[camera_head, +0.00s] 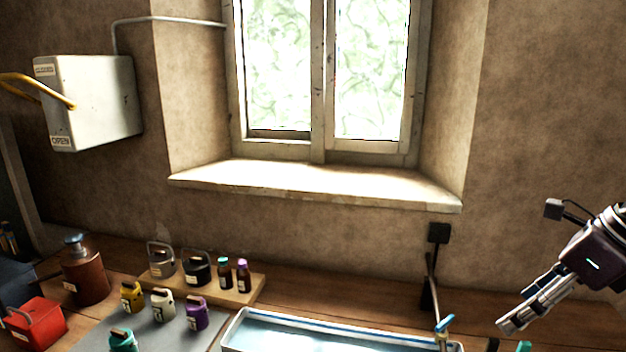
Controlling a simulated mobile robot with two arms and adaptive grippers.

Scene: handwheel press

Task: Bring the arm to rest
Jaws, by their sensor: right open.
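My right gripper (522,312) shows at the right edge, with its fingers pointing down and to the left above the wooden bench. It is open and holds nothing that I can see. It is apart from the bench things around it. My left gripper is not in the picture. No handwheel or press can be made out clearly.
A white tray (232,326) of bluish liquid lies at the front, with a blue-handled tap (444,323) at its right. Small jars stand left, with a wooden board (250,288), a brown bottle (86,278) and a red box (36,325). A lever box (95,100) hangs on the wall.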

